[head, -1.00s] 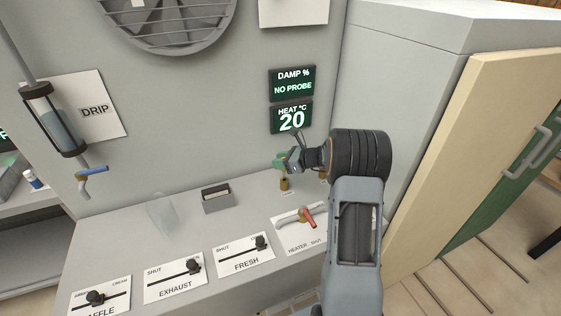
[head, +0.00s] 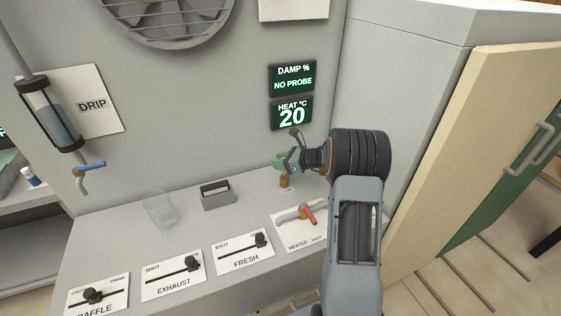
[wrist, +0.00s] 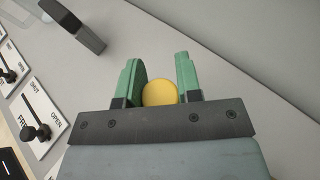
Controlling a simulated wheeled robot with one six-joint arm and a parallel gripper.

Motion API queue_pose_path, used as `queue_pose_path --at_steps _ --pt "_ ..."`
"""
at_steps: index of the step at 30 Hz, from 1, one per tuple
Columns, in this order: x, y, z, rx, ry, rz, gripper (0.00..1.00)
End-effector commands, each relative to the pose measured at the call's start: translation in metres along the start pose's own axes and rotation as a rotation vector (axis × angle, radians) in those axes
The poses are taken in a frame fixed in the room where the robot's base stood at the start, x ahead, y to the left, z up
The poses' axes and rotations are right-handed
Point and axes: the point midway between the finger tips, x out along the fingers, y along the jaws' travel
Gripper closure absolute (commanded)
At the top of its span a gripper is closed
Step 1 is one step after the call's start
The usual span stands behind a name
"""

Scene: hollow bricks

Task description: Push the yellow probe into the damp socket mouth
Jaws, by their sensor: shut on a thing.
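My gripper (head: 283,164), with green fingers, is shut on the yellow probe, low over the back of the bench. In the wrist view the probe (wrist: 159,93) shows as a round yellow end between the two green fingers. A small brass fitting (head: 284,182), seemingly the damp socket, stands just below the fingers with a small label at its foot. The fingers hide most of the probe in the head view, so I cannot tell whether its tip touches the mouth. The damp display (head: 293,79) reads NO PROBE.
The heater valve (head: 308,214) with a red handle is in front of the fitting. A grey box (head: 218,196) and a clear vessel (head: 160,211) stand to the left. Slider plates (head: 243,252) line the front. The back wall (head: 220,120) is close behind my gripper.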

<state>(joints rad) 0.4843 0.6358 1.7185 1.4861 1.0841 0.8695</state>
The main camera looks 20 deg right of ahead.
Motion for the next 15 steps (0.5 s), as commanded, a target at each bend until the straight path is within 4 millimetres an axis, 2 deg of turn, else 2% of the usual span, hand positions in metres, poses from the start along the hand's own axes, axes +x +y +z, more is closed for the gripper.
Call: queue_pose_path --at_steps 15 --pt "0.005 0.0 -0.013 0.001 0.0 0.0 0.91"
